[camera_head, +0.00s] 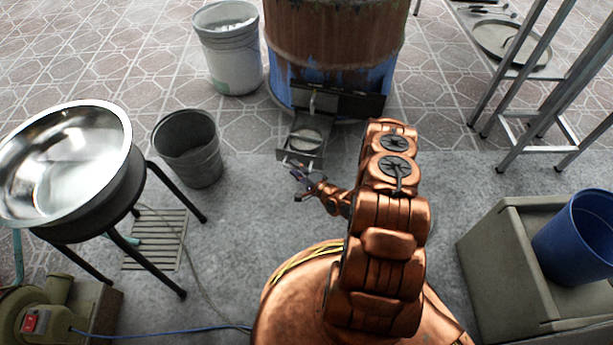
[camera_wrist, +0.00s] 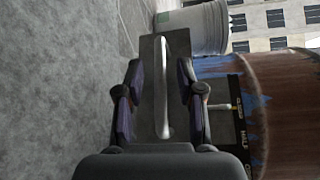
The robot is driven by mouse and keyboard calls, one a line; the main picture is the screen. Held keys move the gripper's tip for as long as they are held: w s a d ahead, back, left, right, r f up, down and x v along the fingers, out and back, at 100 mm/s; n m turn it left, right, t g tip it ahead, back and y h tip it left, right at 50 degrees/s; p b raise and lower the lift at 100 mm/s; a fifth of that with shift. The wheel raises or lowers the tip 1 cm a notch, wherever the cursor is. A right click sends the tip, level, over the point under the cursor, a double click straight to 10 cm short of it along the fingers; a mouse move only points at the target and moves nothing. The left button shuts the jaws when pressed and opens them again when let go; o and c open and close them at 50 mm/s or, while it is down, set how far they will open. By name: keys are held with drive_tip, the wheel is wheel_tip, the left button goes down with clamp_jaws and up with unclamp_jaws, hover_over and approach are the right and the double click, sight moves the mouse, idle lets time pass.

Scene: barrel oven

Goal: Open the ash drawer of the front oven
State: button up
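The front oven (camera_head: 335,45) is a brown and blue barrel at the top middle of the head view. Its ash drawer (camera_head: 306,140) sticks out at the foot of the oven, with pale ash visible inside. In the wrist view, the drawer's grey front carries a long metal bar handle (camera_wrist: 162,85). My gripper (camera_head: 301,180) is just in front of the drawer. In the wrist view, the fingers of my gripper (camera_wrist: 160,103) are apart, one on each side of the handle, with a visible gap on both sides.
A white bucket (camera_head: 228,55) and a grey bucket (camera_head: 190,150) stand left of the oven. A steel bowl on a stand (camera_head: 60,165) is at the left. A metal rack (camera_head: 545,75) and a blue bin (camera_head: 575,245) are at the right.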

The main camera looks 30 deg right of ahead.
drive_tip(key=v, duration=1.1)
drive_tip(key=shift+s, duration=0.1)
